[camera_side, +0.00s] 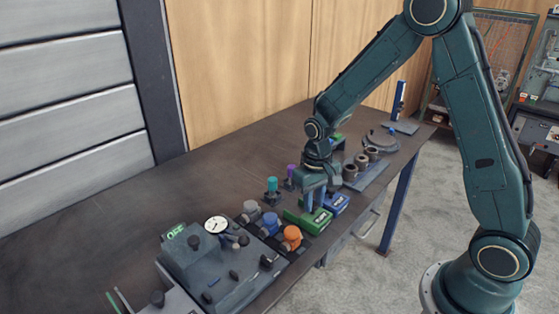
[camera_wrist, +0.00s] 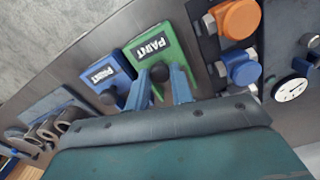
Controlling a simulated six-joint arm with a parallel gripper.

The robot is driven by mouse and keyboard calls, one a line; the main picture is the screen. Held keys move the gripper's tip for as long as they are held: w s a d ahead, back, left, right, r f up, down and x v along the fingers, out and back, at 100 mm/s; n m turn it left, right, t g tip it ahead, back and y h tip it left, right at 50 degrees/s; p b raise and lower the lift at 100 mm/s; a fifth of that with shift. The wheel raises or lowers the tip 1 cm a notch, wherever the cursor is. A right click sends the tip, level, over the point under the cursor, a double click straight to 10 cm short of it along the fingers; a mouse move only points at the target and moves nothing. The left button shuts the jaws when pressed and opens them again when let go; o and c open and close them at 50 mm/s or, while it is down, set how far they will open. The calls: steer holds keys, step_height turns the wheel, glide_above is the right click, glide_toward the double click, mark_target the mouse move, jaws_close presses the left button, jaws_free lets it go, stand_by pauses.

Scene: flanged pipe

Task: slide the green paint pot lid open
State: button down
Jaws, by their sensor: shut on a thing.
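The green paint pot (camera_side: 312,221) sits on the table, with its white-lettered lid label facing up. It also shows in the wrist view (camera_wrist: 166,42). A dark round knob (camera_wrist: 158,88) stands on the lid. My gripper (camera_side: 313,203) is lowered over the green pot, and in the wrist view its blue fingers (camera_wrist: 160,88) reach down at the knob. They are shut on the knob; the exact contact is partly hidden. The lid appears to cover the pot, though its near end is hidden behind my gripper.
A blue paint pot (camera_side: 337,203) stands right beside the green one. Orange (camera_side: 291,237), blue and grey valve-like parts stand to the left, near a grey box with a gauge (camera_side: 216,225). A rack of pipe pieces (camera_side: 370,172) lies beyond. The table's left back is clear.

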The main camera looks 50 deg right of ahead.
steer(key=shift+w, duration=2.55)
steer(key=c, duration=1.2)
jaws_free()
step_height(320, 180, up, 14)
steer(key=shift+s+f, duration=0.1)
steer(key=shift+s, duration=0.1)
